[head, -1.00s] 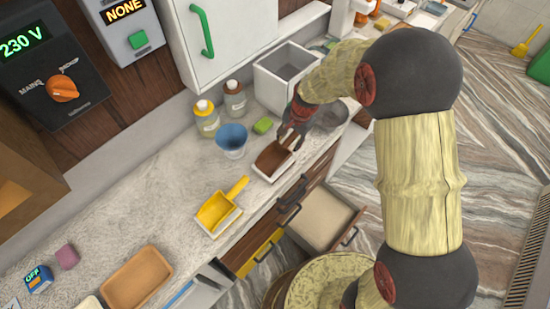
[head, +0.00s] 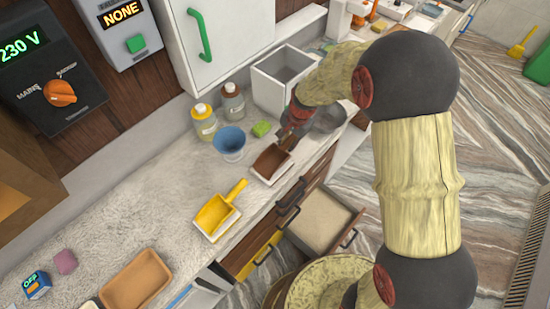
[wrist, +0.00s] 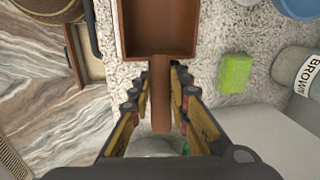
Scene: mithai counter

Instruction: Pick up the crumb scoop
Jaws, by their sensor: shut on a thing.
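A brown scoop (head: 271,162) with a straight handle lies on the counter near its front edge; its tray and handle (wrist: 160,85) also show in the wrist view. A second scoop, yellow with a pale front edge (head: 216,214), lies nearer on the counter. Which one is called the crumb scoop, the pictures do not label. My gripper (head: 290,138) is at the brown scoop's handle end. In the wrist view my gripper (wrist: 161,85) has a finger on each side of the handle and is shut on it. Whether the scoop is clear of the counter, I cannot tell.
A green sponge (head: 261,129), a blue cup (head: 229,142) and two bottles (head: 204,122) stand behind the brown scoop. A grey open bin (head: 284,78) is at the back. An open drawer (head: 322,222) juts out below the counter. An orange-brown tray (head: 137,280) lies nearer.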

